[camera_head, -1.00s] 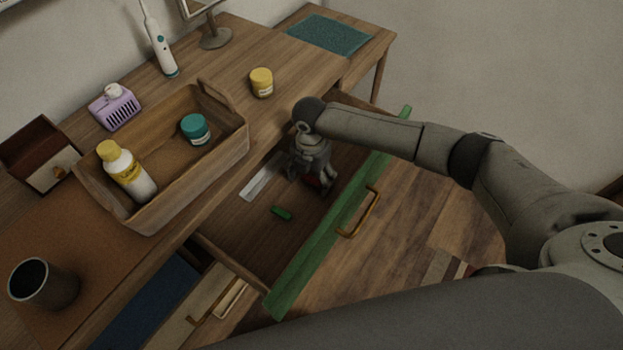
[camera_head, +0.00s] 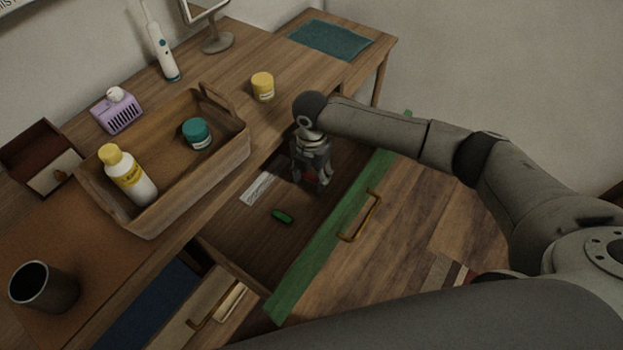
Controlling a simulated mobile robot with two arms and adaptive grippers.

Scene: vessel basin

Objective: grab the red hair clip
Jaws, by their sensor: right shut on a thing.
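My right gripper (camera_head: 311,180) reaches down into the open drawer (camera_head: 248,232) and is shut on the red hair clip (camera_head: 308,177). Only a small red patch of the clip shows between the dark fingers; the rest is hidden. I cannot tell whether the clip still touches the drawer floor. A green clip-like piece (camera_head: 282,216) lies in the drawer to the lower left of the gripper. My left gripper is not in view.
The drawer has a green front (camera_head: 335,232) with a brass handle (camera_head: 360,214). A pale strip (camera_head: 264,187) lies inside it. On the desk stand a wooden tray (camera_head: 196,186) with a bottle and teal jar, a yellow jar (camera_head: 263,87) and a dark cup (camera_head: 42,287).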

